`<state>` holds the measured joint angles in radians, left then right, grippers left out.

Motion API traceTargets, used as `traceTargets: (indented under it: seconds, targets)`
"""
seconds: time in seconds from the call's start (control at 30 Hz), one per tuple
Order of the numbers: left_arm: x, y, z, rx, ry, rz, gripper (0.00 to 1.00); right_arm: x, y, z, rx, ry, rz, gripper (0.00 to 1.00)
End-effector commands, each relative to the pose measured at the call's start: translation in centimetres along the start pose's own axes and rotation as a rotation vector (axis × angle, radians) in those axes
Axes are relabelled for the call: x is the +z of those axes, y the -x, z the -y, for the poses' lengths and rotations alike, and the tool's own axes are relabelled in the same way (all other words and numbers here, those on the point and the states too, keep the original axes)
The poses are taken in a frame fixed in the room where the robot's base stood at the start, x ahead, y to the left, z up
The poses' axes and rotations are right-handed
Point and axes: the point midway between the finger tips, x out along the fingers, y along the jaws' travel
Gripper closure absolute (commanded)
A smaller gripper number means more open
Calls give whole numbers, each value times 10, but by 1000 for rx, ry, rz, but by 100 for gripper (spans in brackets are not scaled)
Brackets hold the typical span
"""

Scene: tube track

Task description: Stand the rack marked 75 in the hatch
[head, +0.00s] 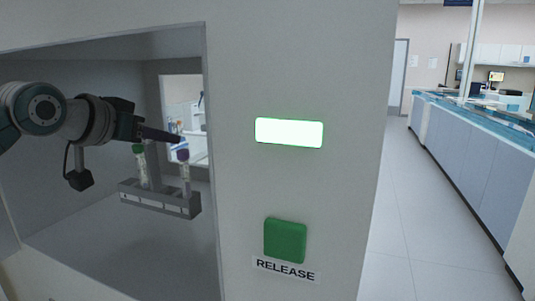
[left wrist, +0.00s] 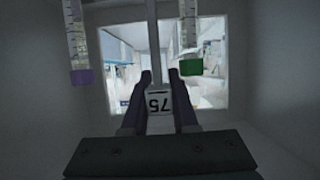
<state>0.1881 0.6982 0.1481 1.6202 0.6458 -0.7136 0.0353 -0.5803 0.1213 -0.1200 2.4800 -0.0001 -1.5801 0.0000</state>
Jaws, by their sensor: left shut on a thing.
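The grey rack (head: 160,199) is inside the hatch (head: 60,232), upright, with a green-capped tube (head: 141,165) and a purple-capped tube (head: 184,170) standing in it. My left gripper (head: 158,134) reaches into the hatch from the left and is shut on the upright handle of the rack. In the left wrist view the rack's label (left wrist: 160,103) reads 75, upside down, between the fingers of my left gripper (left wrist: 160,90). The rack appears to hang above the hatch floor; the gap is hard to judge. My right gripper is not in view.
A green button (head: 285,240) marked RELEASE and a lit white panel (head: 289,133) are on the wall right of the hatch. A window (head: 184,110) shows in the hatch's back wall. The hatch floor around the rack looks bare. A long counter (head: 470,150) stands far right.

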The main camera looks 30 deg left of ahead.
Motion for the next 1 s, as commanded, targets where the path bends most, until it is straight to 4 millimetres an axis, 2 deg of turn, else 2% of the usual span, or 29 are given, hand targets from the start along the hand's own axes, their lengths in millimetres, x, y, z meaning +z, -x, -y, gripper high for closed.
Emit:
traceTargets:
  seconds: [0.13,0.3,0.77,0.8,1.0]
  targets:
    - [12,-5,0,1,1,2,100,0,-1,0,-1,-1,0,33]
    - [37,-15,0,0,2,1,100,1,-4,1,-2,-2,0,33]
    - [43,-21,0,0,0,-1,100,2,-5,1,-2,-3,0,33]
    - [42,-21,0,0,0,0,69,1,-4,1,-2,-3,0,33]
    - [42,-21,0,0,0,0,46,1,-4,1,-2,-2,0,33]
